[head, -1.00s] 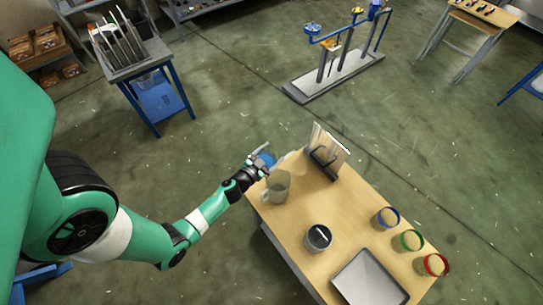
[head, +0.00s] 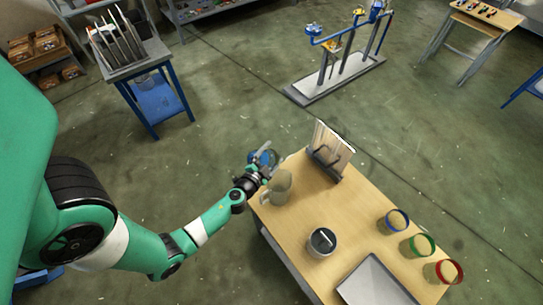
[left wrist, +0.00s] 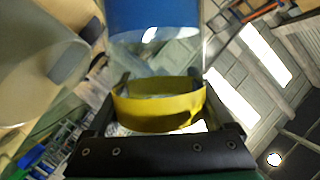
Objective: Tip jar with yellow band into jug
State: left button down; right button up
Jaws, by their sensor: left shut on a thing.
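The jar with the yellow band (left wrist: 160,117) is clear, with blue at its far end in the left wrist view. My left gripper (head: 264,170) is shut on it at the band, with a finger on each side. In the head view the gripper is at the table's far left corner, beside the jug, and mostly hides the jar. I cannot tell the jar's exact tilt. The translucent jug (head: 279,187) stands on the table close to the gripper. It also looms large at the left of the left wrist view (left wrist: 30,70). My right gripper is out of view.
The wooden table (head: 300,215) holds a stand with a pale panel (head: 330,150), a dark-topped pot (head: 322,241), a grey tray (head: 375,285), and jars with blue (head: 397,220), green (head: 422,244) and red (head: 447,271) bands. Open floor lies beyond the table.

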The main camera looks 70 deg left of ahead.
pick_arm(q)
jog(key=shift+f+m+b, duration=0.4)
jog(key=shift+m+b, duration=0.05)
jog(key=shift+m, duration=0.05)
jog(key=m, duration=0.1)
jog(key=m+y+b, duration=0.1)
jog(key=d+m+b, duration=0.1)
jog(key=shift+w+f+m+y, duration=0.3)
jog(key=shift+m+y, duration=0.1)
jog(key=shift+w+d+m+y+b, duration=0.1)
jog(key=shift+d+m+y+b, duration=0.1)
jog(key=shift+m+b, duration=0.4)
jog(key=shift+w+d+m+y+b, duration=0.1)
jog(key=shift+m+y+b, duration=0.1)
jog(key=shift+m+b, duration=0.4)
jog(key=shift+w+d+r+m+t+b, duration=0.1)
jog(key=shift+w+d+m+t+b, duration=0.15)
jog(key=shift+m+t+b, duration=0.45)
jog(key=shift+d+r+m+y, duration=0.2)
jog(key=shift+m+y, duration=0.1)
jog(key=shift+m, duration=0.3)
